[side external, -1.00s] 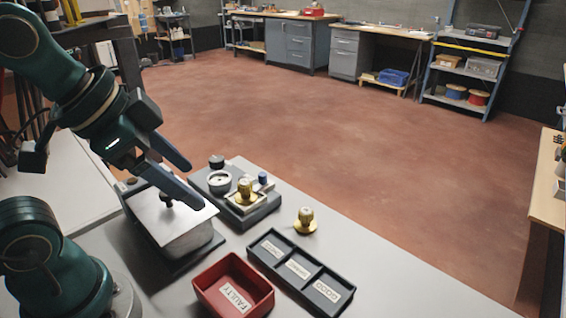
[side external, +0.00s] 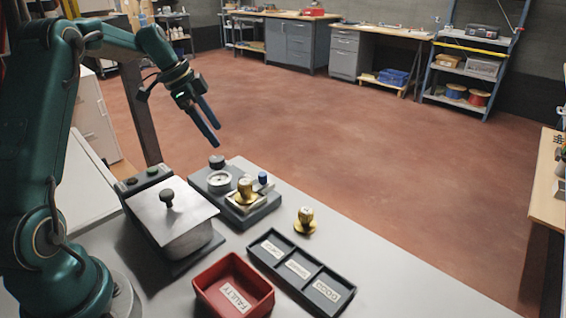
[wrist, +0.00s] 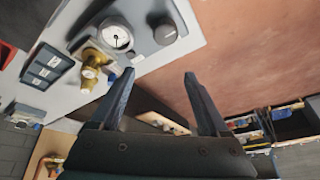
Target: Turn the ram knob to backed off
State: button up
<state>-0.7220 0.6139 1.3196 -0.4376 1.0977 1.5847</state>
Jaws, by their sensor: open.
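A dark round knob (side external: 217,162) stands at the back corner of a grey test plate (side external: 262,213). It also shows in the wrist view (wrist: 165,31), next to a round white-faced gauge (wrist: 117,37). No label on the knob is readable, so I cannot tell whether it is the ram knob or how it is set. A small blue knob (side external: 263,178) is beside a brass part (side external: 245,190) on the same plate. My gripper (side external: 216,138) is open and empty, above and apart from the dark knob. Its fingers (wrist: 158,74) point toward the plate's edge in the wrist view.
A metal lidded box (side external: 172,213) with a black lid knob stands left of the plate. A red FAULTY bin (side external: 209,298) and a dark three-part tray (side external: 318,269) are in front. A loose brass part (side external: 305,221) stands on the table. The air around my gripper is clear.

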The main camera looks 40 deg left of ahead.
aim_at(216, 159)
jog(key=shift+n, duration=0.5)
jog(key=a+f, duration=0.1)
jog(key=s+a+f, duration=0.1)
jog(key=f, duration=0.1)
jog(key=shift+s+a+f, duration=0.2)
jog(key=shift+f, duration=0.1)
jog(key=shift+g, duration=0.3)
jog(key=shift+x, duration=2.3)
jog(key=shift+d, duration=0.1)
jog(key=shift+r, duration=0.1)
grip_shut()
